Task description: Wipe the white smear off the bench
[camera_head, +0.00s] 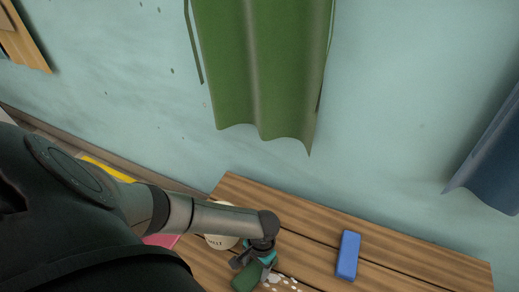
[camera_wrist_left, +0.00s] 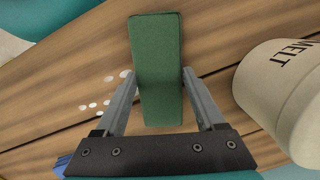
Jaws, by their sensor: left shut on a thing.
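The white smear shows as a patch of small white spots on the wooden bench (camera_head: 310,250), at the bottom of the head view (camera_head: 281,283) and left of centre in the left wrist view (camera_wrist_left: 96,103). My left gripper (camera_head: 258,268) is low over the bench beside the smear. It is shut on a green block (camera_wrist_left: 157,60), which also shows in the head view (camera_head: 245,278). In the left wrist view the spots lie just outside the left finger. I cannot tell whether the block touches the bench. My right gripper is not in view.
A cream pot (camera_head: 221,241) with dark lettering, reading "MELT" in the wrist view (camera_wrist_left: 285,90), stands close to my left gripper. A blue block (camera_head: 348,255) lies to the right on the bench. Green and dark blue cloths hang on the wall. Bare bench lies around the blue block.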

